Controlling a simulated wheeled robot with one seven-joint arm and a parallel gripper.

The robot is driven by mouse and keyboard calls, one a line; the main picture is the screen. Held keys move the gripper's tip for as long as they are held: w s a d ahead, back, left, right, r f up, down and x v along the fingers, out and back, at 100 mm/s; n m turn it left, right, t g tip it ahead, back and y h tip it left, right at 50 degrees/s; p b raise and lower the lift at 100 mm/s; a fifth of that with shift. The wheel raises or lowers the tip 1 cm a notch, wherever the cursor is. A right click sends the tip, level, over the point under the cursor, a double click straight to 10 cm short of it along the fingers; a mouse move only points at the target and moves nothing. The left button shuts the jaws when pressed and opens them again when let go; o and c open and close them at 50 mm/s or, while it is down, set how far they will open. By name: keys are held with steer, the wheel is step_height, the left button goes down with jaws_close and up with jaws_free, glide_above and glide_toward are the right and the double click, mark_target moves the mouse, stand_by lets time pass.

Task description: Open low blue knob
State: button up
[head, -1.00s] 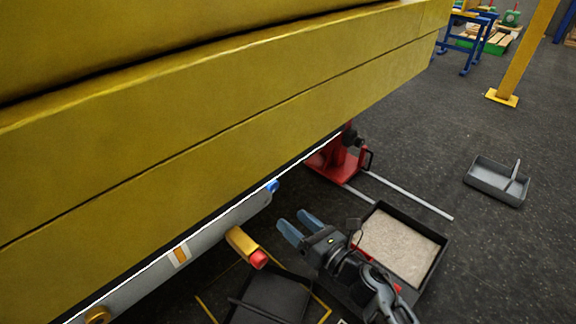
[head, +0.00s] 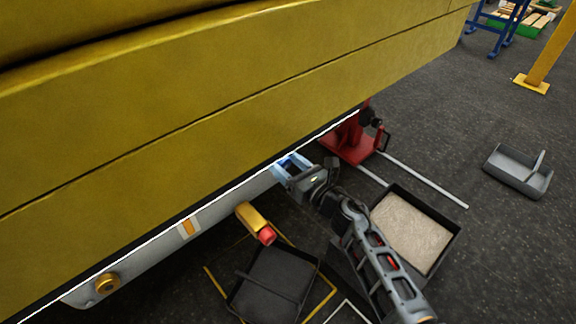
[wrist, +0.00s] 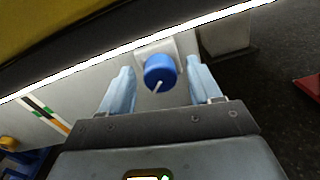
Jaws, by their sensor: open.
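The blue knob (wrist: 160,73) sits on a pale square plate on the grey side panel, under the yellow boom. A white pointer line on it slants down and to the left. My gripper (wrist: 160,88) is open, with one light-blue finger on each side of the knob. Gaps show between the fingers and the knob in the wrist view. In the head view my gripper (head: 292,166) reaches the panel just below the boom's lower edge, and its fingers largely hide the knob.
The yellow boom (head: 220,120) overhangs the panel closely. A yellow cylinder with a red end (head: 255,223) juts out left of my gripper. A red stand (head: 348,142) is behind it. A sand-filled tray (head: 411,230), a black bin (head: 272,280) and a grey tray (head: 518,172) are on the floor.

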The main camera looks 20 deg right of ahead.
steer(key=c, duration=1)
steer(key=shift+c, duration=0.2)
